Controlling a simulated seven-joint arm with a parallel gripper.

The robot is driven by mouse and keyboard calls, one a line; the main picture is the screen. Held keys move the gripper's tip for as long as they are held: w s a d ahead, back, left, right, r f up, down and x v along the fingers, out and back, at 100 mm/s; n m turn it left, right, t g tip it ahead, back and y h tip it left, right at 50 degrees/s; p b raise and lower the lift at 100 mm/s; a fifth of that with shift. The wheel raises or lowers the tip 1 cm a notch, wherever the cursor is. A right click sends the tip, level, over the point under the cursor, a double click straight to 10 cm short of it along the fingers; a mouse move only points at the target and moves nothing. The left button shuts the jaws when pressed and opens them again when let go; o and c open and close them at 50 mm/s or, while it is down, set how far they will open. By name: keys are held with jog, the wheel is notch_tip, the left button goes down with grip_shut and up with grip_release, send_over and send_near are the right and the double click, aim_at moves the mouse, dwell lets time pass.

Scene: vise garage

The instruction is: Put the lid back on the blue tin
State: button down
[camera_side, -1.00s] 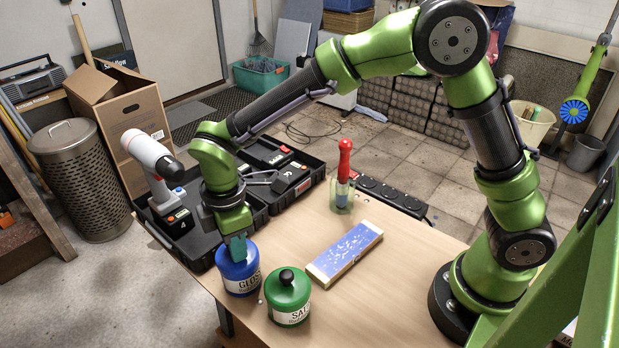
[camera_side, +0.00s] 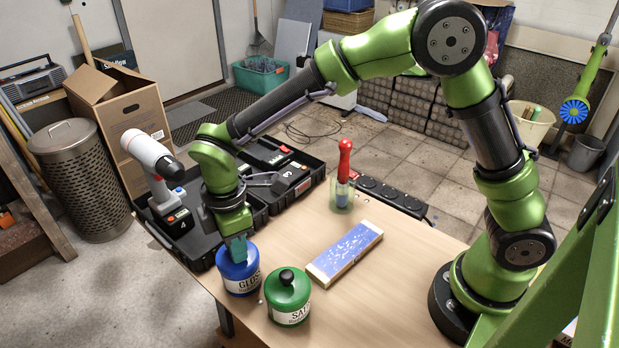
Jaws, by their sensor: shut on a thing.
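The blue tin (camera_side: 240,282) with a white label reading "GLOS" stands upright near the table's front left edge. Its blue lid (camera_side: 228,264) is at the top of the tin; whether it is fully seated I cannot tell. My gripper (camera_side: 237,250) points down directly over the tin and is shut on the lid, with its fingers at the lid's middle. The fingers hide the lid's knob.
A green tin (camera_side: 288,300) with a black knob stands close to the right of the blue tin. A blue-topped block (camera_side: 345,252) lies behind it. An open black tool case (camera_side: 275,190), a white-and-red drill (camera_side: 150,160) and a red-handled tool (camera_side: 344,165) stand further back.

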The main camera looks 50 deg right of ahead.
dwell(0.4)
jog(key=c, duration=0.8)
grip_release()
jog(key=shift+c, duration=0.2)
jog(key=shift+o, duration=0.4)
jog(key=o, duration=0.4)
jog(key=shift+r, duration=3.5)
